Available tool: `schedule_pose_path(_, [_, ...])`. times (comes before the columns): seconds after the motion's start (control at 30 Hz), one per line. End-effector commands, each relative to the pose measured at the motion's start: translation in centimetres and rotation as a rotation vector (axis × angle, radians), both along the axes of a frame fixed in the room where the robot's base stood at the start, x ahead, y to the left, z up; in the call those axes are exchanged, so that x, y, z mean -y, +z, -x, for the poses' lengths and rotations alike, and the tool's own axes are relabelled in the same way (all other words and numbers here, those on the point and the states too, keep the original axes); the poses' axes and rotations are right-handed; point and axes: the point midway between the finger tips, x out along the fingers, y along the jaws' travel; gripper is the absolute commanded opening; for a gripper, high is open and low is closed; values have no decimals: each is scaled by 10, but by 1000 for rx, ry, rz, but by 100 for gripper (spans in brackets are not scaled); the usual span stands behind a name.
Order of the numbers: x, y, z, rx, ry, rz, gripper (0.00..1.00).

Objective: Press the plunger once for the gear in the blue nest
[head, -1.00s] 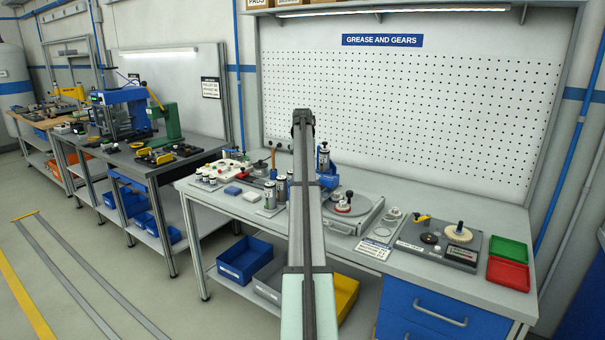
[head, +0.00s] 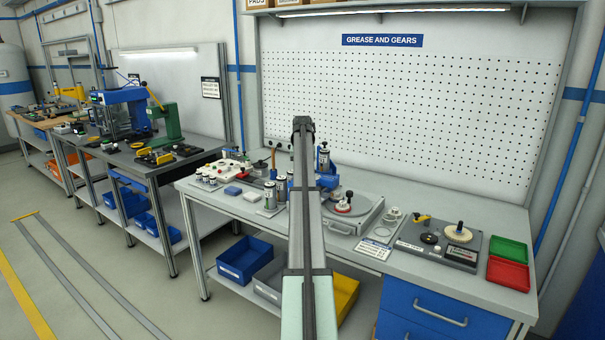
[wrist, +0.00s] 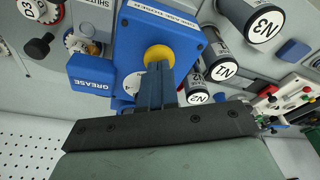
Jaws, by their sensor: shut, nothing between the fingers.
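In the wrist view a blue grease doser (wrist: 150,28) has a round yellow plunger (wrist: 157,52) on top. My gripper (wrist: 158,67) is shut and empty, its fingertips over the yellow plunger; I cannot tell whether they touch it. A blue block marked GREASE (wrist: 92,78) sits at the doser's left, with a toothed gear (wrist: 84,42) beside it, partly hidden. In the head view the doser (head: 327,181) shows behind my arm, which hides my gripper there. I cannot make out a blue nest clearly.
Dark cans labelled N1 (wrist: 222,68), N2 and N3 stand close at the doser's right. Green (head: 508,250) and red (head: 507,275) trays lie at the bench's right end.

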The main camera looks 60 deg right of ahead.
Motion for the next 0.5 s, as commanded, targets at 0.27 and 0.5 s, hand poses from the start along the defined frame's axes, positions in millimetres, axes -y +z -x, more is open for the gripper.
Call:
schedule_pose_path(0.27, [0,-1,0,-1,0,-2,0])
schedule_pose_path(0.5, [0,8,0,-1,0,-2,0])
